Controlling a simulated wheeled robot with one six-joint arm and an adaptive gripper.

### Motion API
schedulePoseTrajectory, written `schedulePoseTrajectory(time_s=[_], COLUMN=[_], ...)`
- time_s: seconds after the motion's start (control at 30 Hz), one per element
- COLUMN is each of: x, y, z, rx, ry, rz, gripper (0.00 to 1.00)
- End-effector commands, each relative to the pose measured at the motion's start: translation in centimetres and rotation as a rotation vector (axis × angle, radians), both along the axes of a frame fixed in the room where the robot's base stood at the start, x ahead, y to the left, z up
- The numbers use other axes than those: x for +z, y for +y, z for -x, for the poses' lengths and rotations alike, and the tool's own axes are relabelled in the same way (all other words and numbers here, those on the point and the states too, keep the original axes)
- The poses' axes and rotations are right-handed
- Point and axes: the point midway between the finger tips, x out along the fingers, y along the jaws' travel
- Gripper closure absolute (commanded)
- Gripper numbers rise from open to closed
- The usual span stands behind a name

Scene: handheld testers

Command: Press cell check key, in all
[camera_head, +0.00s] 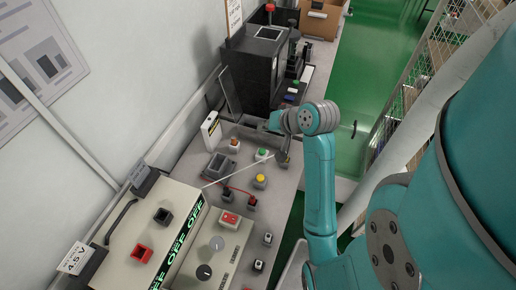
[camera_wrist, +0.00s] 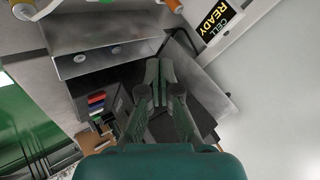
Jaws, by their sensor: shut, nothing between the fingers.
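The cell station's CELL READY sign (camera_wrist: 216,24) is readable in the wrist view. In the head view, a white upright panel (camera_head: 210,130) stands at the bench's wall side. An orange button (camera_head: 233,145), a green button (camera_head: 262,153) and a yellow button (camera_head: 260,180) sit on small grey boxes nearby. I cannot read which one is the cell check key. My gripper (camera_head: 273,121) is above the bench, beyond these buttons, touching none of them. In the wrist view its fingers (camera_wrist: 160,68) are together and empty. An orange button (camera_wrist: 173,5) shows at the top edge.
A dark machine (camera_head: 255,70) with a red knob stands beyond my gripper. A thin grey panel (camera_head: 230,92) stands by the wall. A beige unit (camera_head: 150,230) showing OFF lies nearer, with a dial box (camera_head: 215,255) beside it. Green floor (camera_head: 365,100) is at the right.

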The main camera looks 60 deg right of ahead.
Motion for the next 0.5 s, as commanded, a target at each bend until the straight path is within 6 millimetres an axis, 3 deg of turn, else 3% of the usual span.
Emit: schedulePoseTrajectory(time_s=[0.27,0.5], x=[-0.5,-3.0], y=[0.0,0.1], z=[0.0,0.0], rx=[0.001,0.000], ry=[0.001,0.003], rz=[-0.001,-0.004], gripper=[1.00,1.00])
